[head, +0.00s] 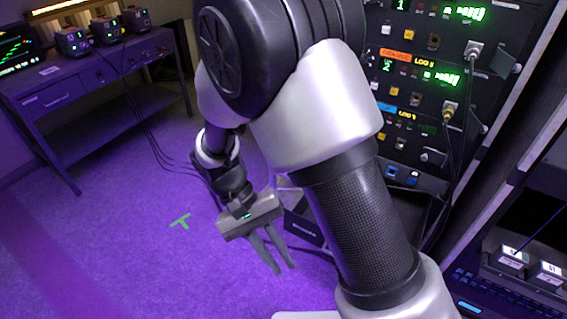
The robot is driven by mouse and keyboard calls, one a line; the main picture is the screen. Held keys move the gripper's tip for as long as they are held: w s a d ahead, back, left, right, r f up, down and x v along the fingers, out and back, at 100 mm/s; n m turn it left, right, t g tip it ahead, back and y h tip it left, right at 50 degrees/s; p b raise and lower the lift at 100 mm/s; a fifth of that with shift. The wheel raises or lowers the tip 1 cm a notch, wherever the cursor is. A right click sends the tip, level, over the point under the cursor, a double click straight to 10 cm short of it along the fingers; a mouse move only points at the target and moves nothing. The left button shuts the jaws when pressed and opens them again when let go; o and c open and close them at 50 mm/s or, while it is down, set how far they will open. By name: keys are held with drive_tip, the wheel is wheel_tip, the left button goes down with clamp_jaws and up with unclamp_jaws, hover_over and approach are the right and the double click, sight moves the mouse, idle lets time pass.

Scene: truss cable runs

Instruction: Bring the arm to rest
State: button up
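My arm rises from the lower right, bends at the top of the head view and hangs down toward the purple floor. My gripper (280,269) hangs near the middle of the view, fingers pointing down and slightly right. A narrow gap shows between the two fingers, and nothing is seen between them. It appears to hang in front of a dark box (303,229) low beside the rack. My arm hides part of the rack and the floor behind it.
A rack (424,58) with green displays and plugged cables stands at right. A desk (85,85) with several small devices and a monitor (18,48) stands at left. A keyboard (505,295) is at lower right. Floor with a green mark (180,222) is clear at left.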

drive_tip(key=d+r+m+t+y+p, duration=0.1)
drive_tip(key=d+r+t+y+p, duration=0.2)
drive_tip(key=r, duration=1.5)
drive_tip(key=s+d+r+t+y+p, duration=0.1)
drive_tip(key=d+r+t+y+p, duration=0.1)
drive_tip(key=d+r+t+p, duration=0.5)
drive_tip(key=d+r, duration=0.5)
drive_tip(key=r, duration=0.5)
drive_tip(key=shift+r+m+y+p, duration=0.4)
drive_tip(key=shift+s+d, duration=0.1)
drive_tip(key=shift+s, duration=0.05)
